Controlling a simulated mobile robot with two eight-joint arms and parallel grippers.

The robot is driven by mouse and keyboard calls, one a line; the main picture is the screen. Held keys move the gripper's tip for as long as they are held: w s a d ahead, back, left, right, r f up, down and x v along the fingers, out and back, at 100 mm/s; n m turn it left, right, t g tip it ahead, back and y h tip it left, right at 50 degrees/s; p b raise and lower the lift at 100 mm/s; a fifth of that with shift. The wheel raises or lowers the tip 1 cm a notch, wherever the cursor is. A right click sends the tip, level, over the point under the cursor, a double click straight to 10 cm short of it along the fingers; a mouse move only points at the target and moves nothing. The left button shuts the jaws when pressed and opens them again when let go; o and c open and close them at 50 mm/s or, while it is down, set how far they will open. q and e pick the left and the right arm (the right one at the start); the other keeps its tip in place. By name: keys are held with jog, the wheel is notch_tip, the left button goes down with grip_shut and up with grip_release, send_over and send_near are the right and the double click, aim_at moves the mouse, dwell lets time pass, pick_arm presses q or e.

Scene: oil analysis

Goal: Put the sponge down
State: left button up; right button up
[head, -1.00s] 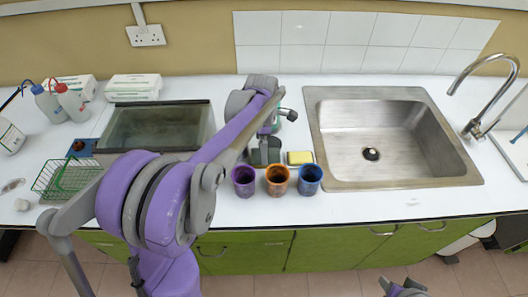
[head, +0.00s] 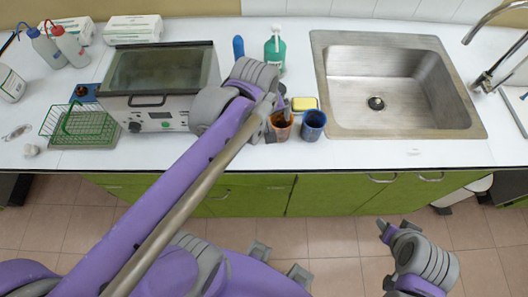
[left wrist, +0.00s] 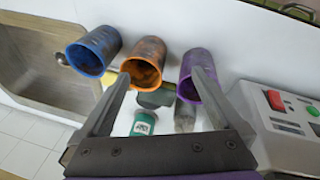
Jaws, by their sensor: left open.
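The yellow sponge (head: 304,103) lies on the white counter behind the cups, left of the sink. A sliver of it (left wrist: 109,79) shows in the left wrist view, mostly hidden by the cups and a finger. My left gripper is partly hidden in the head view, beside the orange cup (head: 281,128). In the left wrist view my left gripper (left wrist: 163,76) is open, its fingers apart with nothing held between them. The sponge is apart from it. Part of my right arm's end (head: 400,232) shows low at the right, its jaws unclear.
A blue cup (head: 312,126) stands right of the orange one; the purple cup (left wrist: 195,66) shows in the left wrist view. A green bottle (head: 274,52) stands behind. The sink (head: 333,118) is to the right, a heated bath (head: 160,101) and green wire rack (head: 78,124) to the left.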

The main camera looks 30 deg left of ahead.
pick_arm(q)
jog(key=s+d+f+m+t, duration=0.2)
jog(key=s+d+f+m, duration=0.1)
jog(key=s+f+m, duration=0.2)
jog(key=s+m, duration=0.2)
jog(key=m, duration=0.2)
jog(key=shift+s+f+m, duration=0.3)
jog(key=shift+s+f, duration=0.05)
jog(key=shift+s, duration=0.05)
jog(key=shift+w, duration=0.1)
dwell(0.5)
